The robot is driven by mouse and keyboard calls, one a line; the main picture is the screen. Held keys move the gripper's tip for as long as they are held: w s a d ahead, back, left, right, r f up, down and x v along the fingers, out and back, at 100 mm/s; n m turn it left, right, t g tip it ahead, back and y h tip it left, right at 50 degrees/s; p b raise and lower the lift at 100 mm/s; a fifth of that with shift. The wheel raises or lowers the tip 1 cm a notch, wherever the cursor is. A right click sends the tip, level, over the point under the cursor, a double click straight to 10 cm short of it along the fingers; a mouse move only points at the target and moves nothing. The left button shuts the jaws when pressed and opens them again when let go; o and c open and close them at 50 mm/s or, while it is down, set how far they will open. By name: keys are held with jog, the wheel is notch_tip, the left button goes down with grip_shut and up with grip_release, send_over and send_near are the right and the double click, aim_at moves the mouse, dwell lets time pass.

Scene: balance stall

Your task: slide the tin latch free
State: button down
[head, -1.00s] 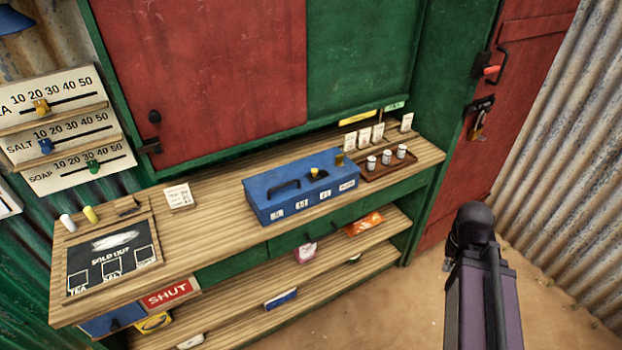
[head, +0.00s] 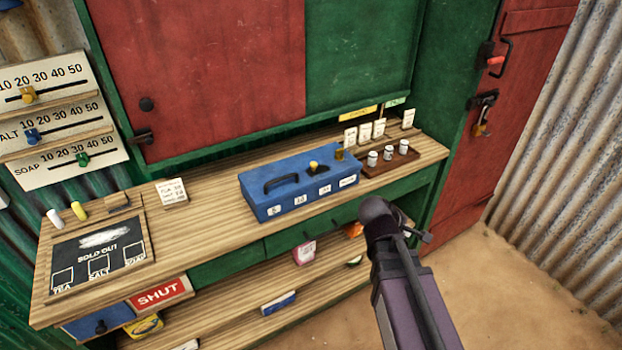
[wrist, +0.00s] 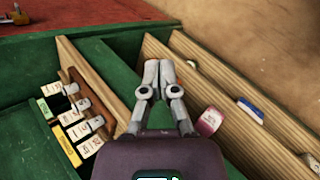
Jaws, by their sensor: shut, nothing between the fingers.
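The blue tin (head: 300,181) stands shut on the wooden counter, with a black handle and several white labels on its front. A small yellow knob on a dark base (head: 314,167), which looks like the latch, sits on its lid. A brass-coloured piece (head: 339,155) is at its right back corner. My gripper (wrist: 158,70) is shut and empty in the wrist view, its fingertips together above the counter's front edge and shelves. The tin does not show in the wrist view. In the head view my arm is in front of the counter, right of the tin and apart from it.
A brown tray (head: 391,163) with white weights stands right of the tin, with price cards behind. A chalkboard (head: 98,255) lies at the left. Shelves below hold a pink packet (head: 304,253). A red door with a padlock (head: 481,126) is at the right.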

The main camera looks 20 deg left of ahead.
aim_at(311, 166)
jog(key=s+a+r+n+t+y+b, duration=0.1)
jog(key=a+r+n+t+b, duration=0.1)
jog(key=a+n+t, duration=0.2)
jog(key=s+a+r+n+t+y+b, duration=0.1)
jog(key=s+a+n+t+y+b, duration=0.1)
jog(key=a+n, duration=0.8)
jog(key=s+a+r+n+t+y+b, duration=0.2)
jog(key=a+n+t, duration=0.3)
jog(key=a, duration=1.1)
jog(key=shift+s+a+r+n+t+b, duration=0.3)
jog(key=shift+n+b, duration=0.35)
jog(key=shift+n, duration=0.55)
jog(key=shift+w, duration=0.2)
jog(key=w, duration=1.3)
jog(key=shift+w+d, duration=0.25)
jog(key=shift+w, duration=0.15)
jog(key=shift+a, duration=0.1)
